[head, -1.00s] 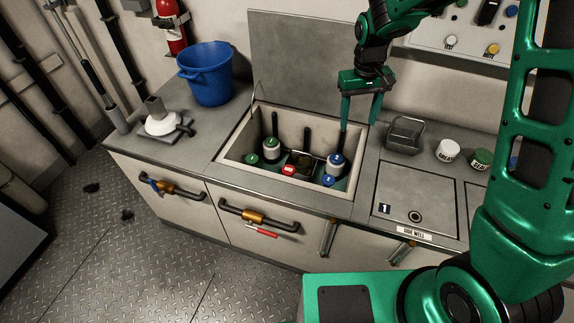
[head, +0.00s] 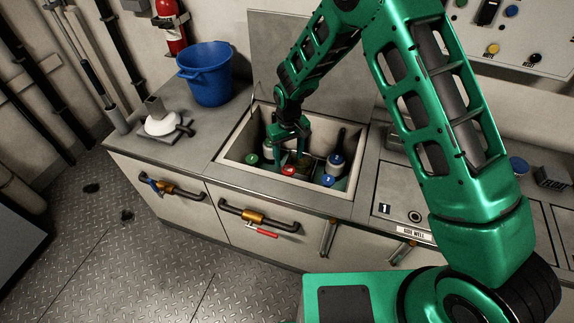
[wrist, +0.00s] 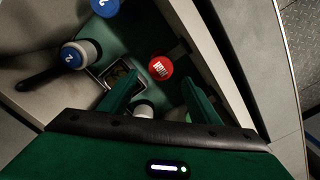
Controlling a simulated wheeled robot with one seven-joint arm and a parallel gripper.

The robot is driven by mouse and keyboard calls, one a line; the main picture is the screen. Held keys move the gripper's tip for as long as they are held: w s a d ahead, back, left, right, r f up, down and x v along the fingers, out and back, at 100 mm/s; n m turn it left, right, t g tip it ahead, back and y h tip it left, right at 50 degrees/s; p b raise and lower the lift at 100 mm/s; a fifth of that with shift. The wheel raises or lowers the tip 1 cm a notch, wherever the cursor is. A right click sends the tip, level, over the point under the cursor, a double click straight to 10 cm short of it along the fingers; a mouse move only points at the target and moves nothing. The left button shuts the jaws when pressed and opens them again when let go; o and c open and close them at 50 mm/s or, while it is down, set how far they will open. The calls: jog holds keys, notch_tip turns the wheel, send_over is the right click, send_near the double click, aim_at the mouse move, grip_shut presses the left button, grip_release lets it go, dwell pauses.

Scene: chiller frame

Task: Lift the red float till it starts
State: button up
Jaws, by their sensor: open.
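The red float (head: 288,170) is a small round red cap with a white label, low in the open well (head: 232,156). It shows whole in the wrist view (wrist: 159,68), ahead of my fingertips. My gripper (head: 290,158) is open and reaches down into the well, pointing at the float. In the wrist view my fingers (wrist: 163,82) lie apart, one toward each side of the red float. I see no clear contact with it. The fingers partly hide the well's middle in the head view.
Blue-topped (head: 336,158) and green-topped (head: 268,143) cylinders stand in the well. A blue cap (head: 328,180) and a green cap (head: 251,159) sit near the red float. The well walls are close around my gripper. A blue bucket (head: 206,76) stands at left.

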aim_at(288, 169)
jog(key=shift+f, duration=2.6)
jog(key=shift+c, duration=0.6)
grip_shut()
jog(key=shift+w+d+r, duration=0.1)
jog(key=shift+r, duration=2.4)
jog(key=shift+o, duration=0.6)
grip_release()
jog(key=shift+r, duration=0.1)
notch_tip(288, 169, up, 11)
jog(key=shift+f, duration=0.2)
